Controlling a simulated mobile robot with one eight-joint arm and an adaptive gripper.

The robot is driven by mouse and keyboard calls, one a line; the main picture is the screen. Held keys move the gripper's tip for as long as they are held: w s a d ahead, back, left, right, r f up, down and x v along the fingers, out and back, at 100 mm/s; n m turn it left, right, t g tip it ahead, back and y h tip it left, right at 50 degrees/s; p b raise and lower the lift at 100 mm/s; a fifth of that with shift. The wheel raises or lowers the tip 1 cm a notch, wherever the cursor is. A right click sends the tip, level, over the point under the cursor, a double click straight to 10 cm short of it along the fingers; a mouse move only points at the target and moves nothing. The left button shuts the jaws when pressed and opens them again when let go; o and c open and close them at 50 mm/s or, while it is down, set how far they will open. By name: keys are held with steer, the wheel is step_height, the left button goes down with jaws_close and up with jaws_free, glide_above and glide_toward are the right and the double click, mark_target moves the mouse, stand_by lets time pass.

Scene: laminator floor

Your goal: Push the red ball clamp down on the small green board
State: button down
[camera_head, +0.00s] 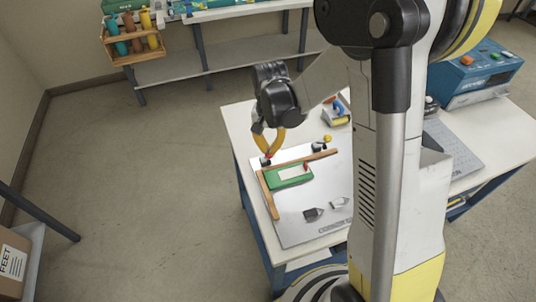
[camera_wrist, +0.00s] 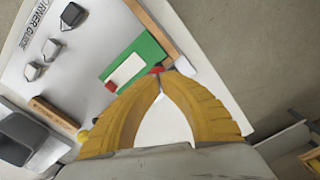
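The small green board (camera_head: 283,182) with a pale label lies on the pale corner-guide plate (camera_head: 290,222), inside wooden strips. It also shows in the wrist view (camera_wrist: 150,49). A red ball (camera_head: 267,157) sits over a dark clamp part near the board's upper left corner. In the wrist view, a red part (camera_wrist: 155,70) shows right at my fingertips, partly hidden. My gripper (camera_head: 267,152) has its yellow fingertips brought together above this clamp; whether they touch it I cannot tell. Another red part (camera_wrist: 111,86) is at the board's other end.
A yellow ball (camera_head: 327,139) stands by the upper wooden strip (camera_head: 320,155). Several grey blocks (camera_wrist: 50,48) lie on the plate. A blue machine (camera_head: 475,75) stands at right. My arm hides part of the table. Floor at left is free.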

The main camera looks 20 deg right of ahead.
steer(key=shift+s+f+b, duration=0.7)
steer(key=shift+f+b, duration=0.25)
steer(key=shift+f, duration=0.1)
steer(key=shift+s+f+b, duration=0.7)
steer(key=shift+f+b, duration=0.25)
steer(key=shift+f, duration=0.05)
steer(key=shift+w, duration=0.25)
steer(key=shift+s+r, duration=0.1)
steer(key=shift+s, duration=0.1)
step_height(320, 180, up, 8)
steer(key=p, duration=0.5)
steer(key=shift+p, duration=0.4)
